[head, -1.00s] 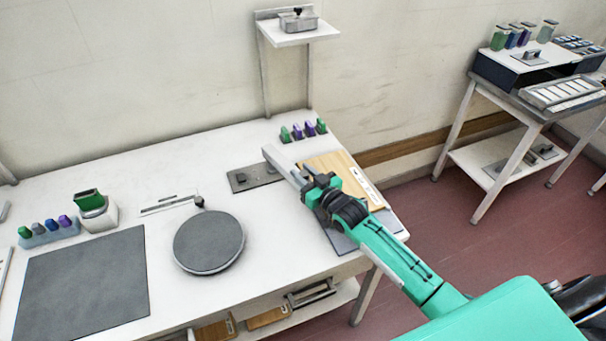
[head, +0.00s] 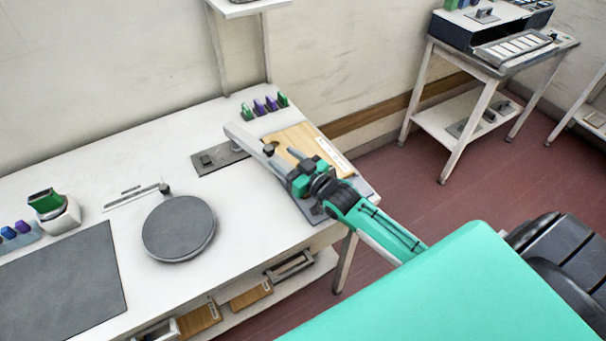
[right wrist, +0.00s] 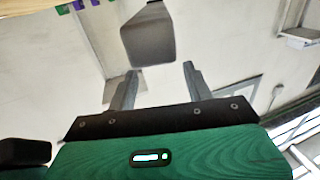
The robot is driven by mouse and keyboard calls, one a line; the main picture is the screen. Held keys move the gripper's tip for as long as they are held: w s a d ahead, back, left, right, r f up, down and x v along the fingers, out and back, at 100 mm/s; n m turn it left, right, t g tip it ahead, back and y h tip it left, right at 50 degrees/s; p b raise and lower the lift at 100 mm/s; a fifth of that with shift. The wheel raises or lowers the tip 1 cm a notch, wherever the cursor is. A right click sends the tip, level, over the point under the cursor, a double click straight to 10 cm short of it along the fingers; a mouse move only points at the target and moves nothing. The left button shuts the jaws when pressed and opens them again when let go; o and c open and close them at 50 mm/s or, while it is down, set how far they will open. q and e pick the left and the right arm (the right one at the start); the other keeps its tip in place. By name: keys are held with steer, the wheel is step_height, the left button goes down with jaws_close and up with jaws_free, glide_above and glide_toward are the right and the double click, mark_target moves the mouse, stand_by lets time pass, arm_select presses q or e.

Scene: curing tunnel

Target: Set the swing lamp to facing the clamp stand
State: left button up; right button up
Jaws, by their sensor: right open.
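A pale, long-armed fixture (head: 245,138), which looks like the swing lamp, reaches over the right part of the white bench beside a dark base plate. My right gripper (head: 284,157) is open at its near end, over the wooden board. In the right wrist view a dark grey block (right wrist: 148,38), perhaps the lamp's head, lies just beyond the open, empty fingers (right wrist: 160,70). It appears apart from them. I cannot tell which thing is the clamp stand; a dark plate with a small block (head: 207,161) lies left of the lamp. My left gripper is not in view.
A round grey disc (head: 178,227) and a dark mat (head: 62,287) lie to the left on the bench. Several green and purple items (head: 265,105) stand at the back edge. A wooden board (head: 302,142) lies under my gripper. A second table (head: 480,60) stands at right.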

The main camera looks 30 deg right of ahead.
steer(key=b+v, duration=0.1)
steer(key=v, duration=0.6)
